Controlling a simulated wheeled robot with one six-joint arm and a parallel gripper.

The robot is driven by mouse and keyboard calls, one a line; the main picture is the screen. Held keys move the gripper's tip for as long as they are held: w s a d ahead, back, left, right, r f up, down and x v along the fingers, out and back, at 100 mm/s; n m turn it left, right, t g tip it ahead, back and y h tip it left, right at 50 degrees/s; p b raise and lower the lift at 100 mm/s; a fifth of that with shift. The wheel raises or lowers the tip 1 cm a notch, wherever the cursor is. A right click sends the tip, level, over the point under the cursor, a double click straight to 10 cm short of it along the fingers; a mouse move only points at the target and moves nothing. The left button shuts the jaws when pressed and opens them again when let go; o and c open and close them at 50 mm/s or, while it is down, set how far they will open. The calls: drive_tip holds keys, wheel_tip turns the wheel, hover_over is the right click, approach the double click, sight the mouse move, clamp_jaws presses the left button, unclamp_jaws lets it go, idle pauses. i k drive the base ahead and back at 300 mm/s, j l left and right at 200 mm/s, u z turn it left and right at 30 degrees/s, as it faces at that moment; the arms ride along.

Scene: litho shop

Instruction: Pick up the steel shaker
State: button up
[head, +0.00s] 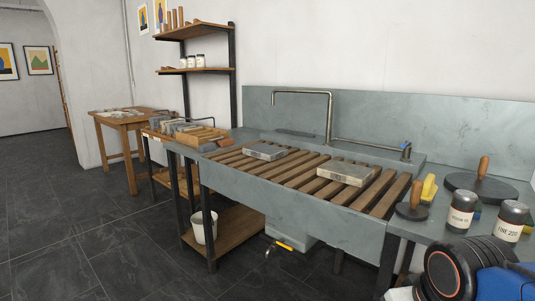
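Two cylindrical shakers stand upright on the grey counter at the lower right. The nearer one (511,224) has a dark metallic top and a pale label reading "FINE 220". The other (461,213) stands just to its left, with a similar top and a pale label too small to read surely. Part of my own arm, black and blue, shows at the bottom right, in front of the counter. My gripper's fingers are not in view, so I cannot tell what they hold.
A dark disc with a wooden knob (412,211) sits left of the shakers; a larger one (480,192) lies behind. A yellow block (429,188) is between. Stone slabs (345,174) lie on the slatted sink (300,183). A tap (330,115) rises behind. Open floor (100,245) lies left.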

sight(464, 202)
drive_tip(key=k+l+z, duration=0.2)
drive_tip(key=l+z, duration=0.15)
drive_tip(key=k+l+z, duration=0.1)
drive_tip(key=l+z, duration=0.25)
drive_tip(key=k+l+z, duration=0.1)
drive_tip(key=l+z, duration=0.2)
drive_tip(key=l, duration=0.15)
drive_tip(key=l+z, duration=0.35)
drive_tip(key=k+l, duration=0.05)
